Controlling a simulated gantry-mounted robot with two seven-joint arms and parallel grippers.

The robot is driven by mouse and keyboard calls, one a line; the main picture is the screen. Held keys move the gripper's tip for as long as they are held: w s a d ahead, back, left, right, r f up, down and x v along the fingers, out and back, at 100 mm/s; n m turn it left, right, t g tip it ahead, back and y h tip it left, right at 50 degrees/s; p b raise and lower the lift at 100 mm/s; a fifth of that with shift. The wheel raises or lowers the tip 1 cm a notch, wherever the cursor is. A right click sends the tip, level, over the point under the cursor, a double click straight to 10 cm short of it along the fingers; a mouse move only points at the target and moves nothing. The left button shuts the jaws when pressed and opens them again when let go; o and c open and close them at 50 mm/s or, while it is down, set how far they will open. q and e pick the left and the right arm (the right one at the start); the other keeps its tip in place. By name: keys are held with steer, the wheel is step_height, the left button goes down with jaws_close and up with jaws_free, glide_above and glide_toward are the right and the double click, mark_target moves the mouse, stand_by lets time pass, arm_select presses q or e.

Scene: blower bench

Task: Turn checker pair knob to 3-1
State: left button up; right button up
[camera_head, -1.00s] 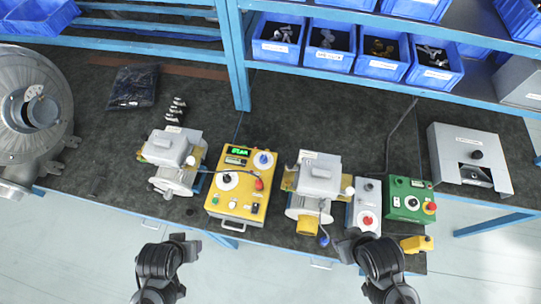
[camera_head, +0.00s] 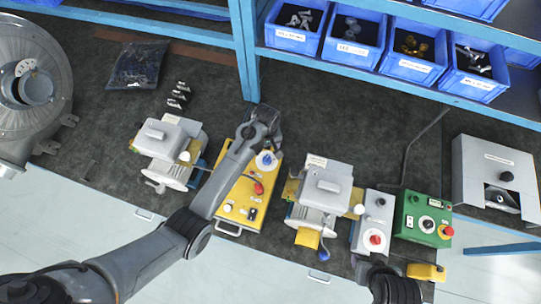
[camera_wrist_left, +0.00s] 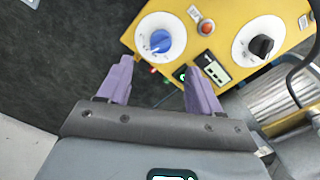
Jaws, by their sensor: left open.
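The yellow checker box (camera_head: 233,208) stands on the bench in the head view, partly hidden by my left arm. Its blue knob (camera_head: 266,161) sits on a white dial near the box's far right corner. In the left wrist view the blue knob (camera_wrist_left: 161,41) and a black knob (camera_wrist_left: 262,46) sit on separate white dials; the dial markings are too small to read. My left gripper (camera_head: 262,120) is open and empty near the blue knob. In the left wrist view its two fingers (camera_wrist_left: 160,82) point toward that knob, apart from it. My right gripper (camera_head: 372,268) is at the bottom edge, its jaws unclear.
Grey motor units (camera_head: 168,145) and (camera_head: 325,190) stand on either side of the checker. A grey switch box (camera_head: 371,222) and a green box (camera_head: 422,217) are further right. Blue bins (camera_head: 353,45) line the shelf above. Dark bench is clear behind the checker.

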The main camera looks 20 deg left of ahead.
mark_target(267, 158)
arm_select(q)
step_height(267, 158, down, 9)
steer(key=shift+f+b, duration=0.1)
steer(key=shift+b, duration=0.25)
steer(key=c, duration=1)
steer(key=shift+c, duration=0.2)
